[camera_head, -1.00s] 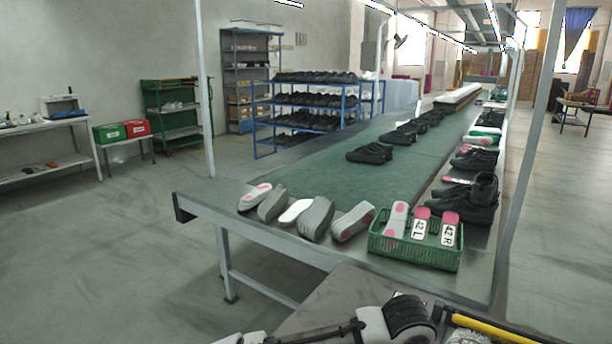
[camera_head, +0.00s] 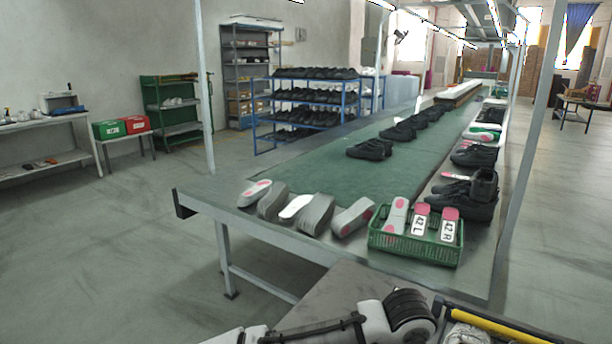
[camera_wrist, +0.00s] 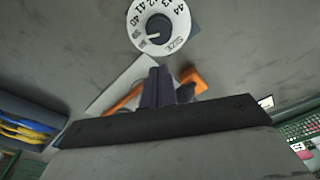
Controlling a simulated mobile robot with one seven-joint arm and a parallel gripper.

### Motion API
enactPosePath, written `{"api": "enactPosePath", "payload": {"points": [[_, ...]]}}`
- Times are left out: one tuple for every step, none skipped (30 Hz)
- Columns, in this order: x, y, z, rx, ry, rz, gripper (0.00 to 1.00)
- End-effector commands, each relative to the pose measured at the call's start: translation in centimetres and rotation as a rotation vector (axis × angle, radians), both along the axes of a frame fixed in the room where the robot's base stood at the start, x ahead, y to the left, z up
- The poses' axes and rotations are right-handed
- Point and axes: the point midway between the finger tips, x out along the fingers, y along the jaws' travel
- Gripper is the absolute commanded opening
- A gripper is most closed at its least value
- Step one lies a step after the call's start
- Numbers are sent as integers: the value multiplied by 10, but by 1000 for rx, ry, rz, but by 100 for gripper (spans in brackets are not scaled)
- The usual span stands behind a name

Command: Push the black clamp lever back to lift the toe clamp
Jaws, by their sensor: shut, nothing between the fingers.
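My gripper (camera_wrist: 157,88) shows in the wrist view as two dark fingers shut together, with nothing seen between them. A dark bar crosses the view just below them. An orange part (camera_wrist: 194,78) and a pale plate (camera_wrist: 122,88) lie behind the fingers. A white dial (camera_wrist: 159,24) with size numbers is above them on a grey surface. I cannot pick out the black clamp lever or the toe clamp with certainty. The fingers may hide them, and I cannot tell whether they touch anything. In the head view my gripper is not clearly seen.
A grey machine top (camera_head: 330,292) is at the bottom of the head view, with a yellow bar (camera_head: 490,326) at its right. Behind it stands the conveyor table (camera_head: 290,241) with shoe lasts and a green crate (camera_head: 415,254). Blue and yellow shapes (camera_wrist: 27,128) are left in the wrist view.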

Motion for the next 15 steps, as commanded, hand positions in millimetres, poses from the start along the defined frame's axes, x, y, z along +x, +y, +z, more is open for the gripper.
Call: {"api": "enactPosePath", "payload": {"points": [[2,-2,1,0,1,0,0],[3,-3,1,0,1,-1,0],[5,-4,1,-1,-1,-1,0],[6,-5,1,-1,0,0,0],[8,-6,1,-1,0,0,0],[9,-7,1,-1,0,1,0],[11,-8,1,-1,0,1,0],[12,-8,1,-1,0,1,0],[13,-10,1,-1,0,0,0],[15,-10,0,-1,0,0,0],[16,-11,0,0,0,0,0],[18,-12,0,0,1,0,0],[19,-13,0,0,1,-1,0],[20,-14,0,-1,0,-1,0],[21,-16,0,-1,0,-1,0]]}}
